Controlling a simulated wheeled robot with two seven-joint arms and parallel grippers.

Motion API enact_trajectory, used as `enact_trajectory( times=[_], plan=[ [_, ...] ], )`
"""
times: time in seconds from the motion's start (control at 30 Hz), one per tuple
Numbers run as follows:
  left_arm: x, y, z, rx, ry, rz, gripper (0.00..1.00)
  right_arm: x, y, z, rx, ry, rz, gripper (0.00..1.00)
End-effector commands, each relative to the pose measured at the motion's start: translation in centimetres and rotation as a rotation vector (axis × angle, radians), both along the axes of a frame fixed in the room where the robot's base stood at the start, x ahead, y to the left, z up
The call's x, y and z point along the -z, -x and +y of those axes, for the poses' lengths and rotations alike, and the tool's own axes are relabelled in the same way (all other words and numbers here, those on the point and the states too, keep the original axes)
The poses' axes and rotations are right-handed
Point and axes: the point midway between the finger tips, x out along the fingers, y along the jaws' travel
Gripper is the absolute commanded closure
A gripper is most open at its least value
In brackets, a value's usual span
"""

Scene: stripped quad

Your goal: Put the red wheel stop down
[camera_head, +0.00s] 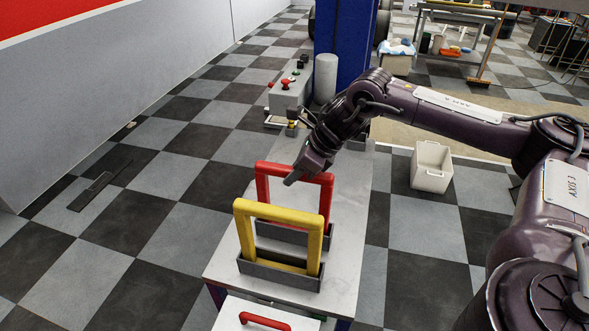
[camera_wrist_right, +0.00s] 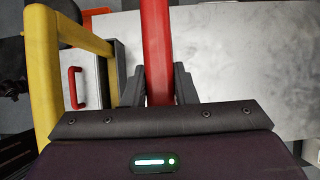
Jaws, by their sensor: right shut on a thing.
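The red wheel stop (camera_head: 262,188) is an upright red frame on the grey table, just behind a similar yellow frame (camera_head: 243,230). My right gripper (camera_head: 291,179) is shut on its top bar, coming from above. In the right wrist view, the red bar (camera_wrist_right: 157,50) runs between the two dark fingers (camera_wrist_right: 159,86). A dark grey holder (camera_head: 283,234) lies under the red frame. The red frame's lower edge is partly hidden by the yellow frame, so I cannot tell whether it rests in the holder. My left gripper is not in view.
The yellow frame stands in its own grey holder (camera_head: 280,275) close in front. Grey table (camera_head: 345,225) is bare to the right. A control box with buttons (camera_head: 289,92) is at the table's far end. A white bin (camera_head: 431,167) stands on the floor right.

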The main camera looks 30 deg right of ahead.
Motion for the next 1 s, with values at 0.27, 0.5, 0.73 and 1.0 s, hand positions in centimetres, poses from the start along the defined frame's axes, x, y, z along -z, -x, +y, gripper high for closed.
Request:
enact_trajectory(
  times=[0.27, 0.5, 0.73, 1.0],
  plan=[
    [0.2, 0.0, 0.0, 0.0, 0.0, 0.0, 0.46, -0.1, -0.2, 0.0, 0.0, -0.001, -0.007, 1.0],
    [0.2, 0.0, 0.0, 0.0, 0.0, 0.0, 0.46, 0.2, 0.0, 0.0, -0.001, 0.0, 0.0, 0.53],
    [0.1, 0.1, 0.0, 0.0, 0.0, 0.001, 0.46, 0.1, 0.0, 0.0, -0.001, 0.0, -0.001, 0.53],
    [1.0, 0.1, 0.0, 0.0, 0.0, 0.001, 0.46, -2.3, 1.1, -1.1, 0.002, -0.001, -0.006, 0.53]
  ],
)
